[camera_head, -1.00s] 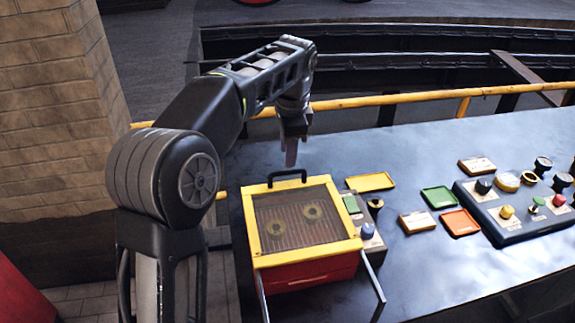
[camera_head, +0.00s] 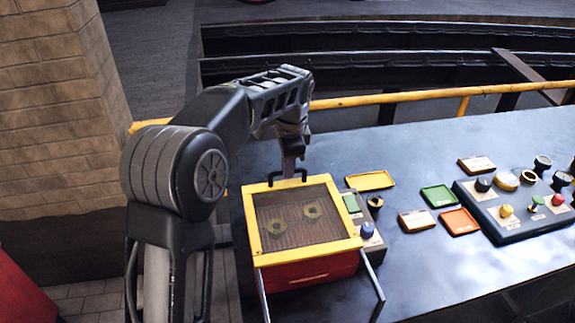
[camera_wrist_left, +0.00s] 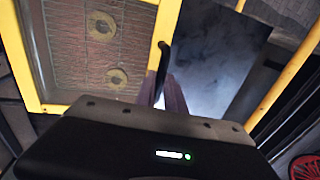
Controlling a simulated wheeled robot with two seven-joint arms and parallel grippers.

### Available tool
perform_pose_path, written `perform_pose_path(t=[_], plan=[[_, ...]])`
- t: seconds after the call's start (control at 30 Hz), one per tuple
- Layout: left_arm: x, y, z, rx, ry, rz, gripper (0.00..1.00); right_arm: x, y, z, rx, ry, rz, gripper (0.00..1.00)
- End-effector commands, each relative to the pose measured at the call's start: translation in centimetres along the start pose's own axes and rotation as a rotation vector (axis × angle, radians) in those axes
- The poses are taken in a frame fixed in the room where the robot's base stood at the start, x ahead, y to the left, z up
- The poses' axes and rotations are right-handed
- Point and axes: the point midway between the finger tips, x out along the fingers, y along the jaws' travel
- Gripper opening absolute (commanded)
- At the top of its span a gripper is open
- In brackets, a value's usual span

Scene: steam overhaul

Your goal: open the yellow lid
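The yellow lid (camera_head: 350,243) is a yellow frame around a see-through window, lying shut on a red box (camera_head: 308,274). A black bar handle (camera_head: 273,181) stands on its far edge; it also shows in the wrist view (camera_wrist_left: 163,58). My left gripper (camera_head: 289,172) points down at the handle. In the wrist view its fingers (camera_wrist_left: 162,95) are slightly apart, with a narrow gap at the handle's near end. Whether they touch the bar is hard to see. Two round brass-coloured pieces (camera_head: 311,211) show through the window. My right gripper is out of view.
Right of the box are a small panel with a blue knob (camera_head: 367,230), a yellow tray (camera_head: 370,180), a green tray (camera_head: 438,196) and an orange tray (camera_head: 460,221). A control panel (camera_head: 510,232) stands further right. A yellow rail (camera_head: 400,97) runs behind the table.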

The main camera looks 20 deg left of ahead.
Motion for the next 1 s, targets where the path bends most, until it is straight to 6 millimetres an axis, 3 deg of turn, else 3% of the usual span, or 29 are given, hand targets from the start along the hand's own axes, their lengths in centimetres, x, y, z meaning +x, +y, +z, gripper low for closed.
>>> perform_pose_path(t=[0.17, 1.0], plan=[[-0.02, -0.01, 0.0, 0.0, 0.0, 0.0, 0.0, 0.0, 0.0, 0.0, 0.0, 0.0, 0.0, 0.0], [-0.05, -0.02, -0.01, 0.0, 0.0, -0.001, 0.0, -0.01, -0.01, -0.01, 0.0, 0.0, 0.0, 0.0]])
